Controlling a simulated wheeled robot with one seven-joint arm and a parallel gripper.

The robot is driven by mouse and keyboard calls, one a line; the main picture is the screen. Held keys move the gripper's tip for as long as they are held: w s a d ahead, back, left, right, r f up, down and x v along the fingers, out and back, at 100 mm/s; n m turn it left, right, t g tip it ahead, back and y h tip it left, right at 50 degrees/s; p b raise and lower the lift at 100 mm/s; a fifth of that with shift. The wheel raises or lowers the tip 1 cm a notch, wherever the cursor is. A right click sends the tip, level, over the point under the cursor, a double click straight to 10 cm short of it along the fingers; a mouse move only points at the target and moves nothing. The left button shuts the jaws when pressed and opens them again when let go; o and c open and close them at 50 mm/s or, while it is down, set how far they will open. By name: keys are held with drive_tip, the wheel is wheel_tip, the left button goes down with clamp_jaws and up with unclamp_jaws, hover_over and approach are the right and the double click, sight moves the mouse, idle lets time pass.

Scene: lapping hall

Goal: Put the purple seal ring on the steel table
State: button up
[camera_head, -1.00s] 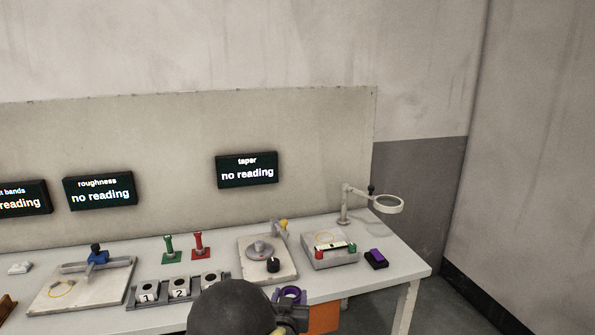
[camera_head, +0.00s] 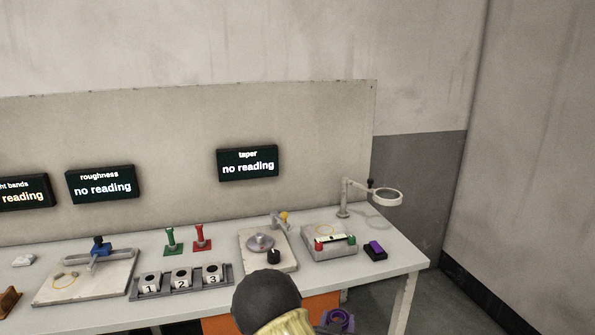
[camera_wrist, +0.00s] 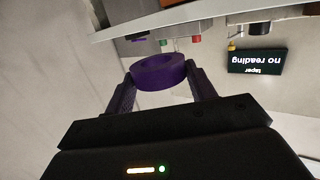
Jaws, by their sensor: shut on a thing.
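The purple seal ring (camera_wrist: 158,75) is held between the two dark fingers of my gripper (camera_wrist: 160,82) in the wrist view. In the head view the ring (camera_head: 341,319) shows at the bottom edge, in front of the table, with my arm partly hiding the gripper. A table (camera_head: 404,262) with a pale grey top is the only table in view. I cannot tell from its look whether it is steel. The ring is apart from its top, off its front edge.
The table holds a numbered block rack (camera_head: 182,283), green (camera_head: 172,242) and red (camera_head: 201,238) stands, a round-plate gauge (camera_head: 260,243), a grey gauge box (camera_head: 330,242), a magnifier lamp (camera_head: 384,197) and a black block with a purple top (camera_head: 375,250). The right front corner is bare.

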drive_tip(key=s+d+f+n+y+p, duration=0.2)
drive_tip(key=s+d+f+y+p, duration=0.2)
drive_tip(key=s+p, duration=0.5)
drive_tip(key=p, duration=0.3)
drive_tip(key=shift+s+d+f+n, duration=0.25)
drive_tip(key=shift+s+d+n, duration=0.05)
drive_tip(key=shift+d+n, duration=0.1)
idle(0.4)
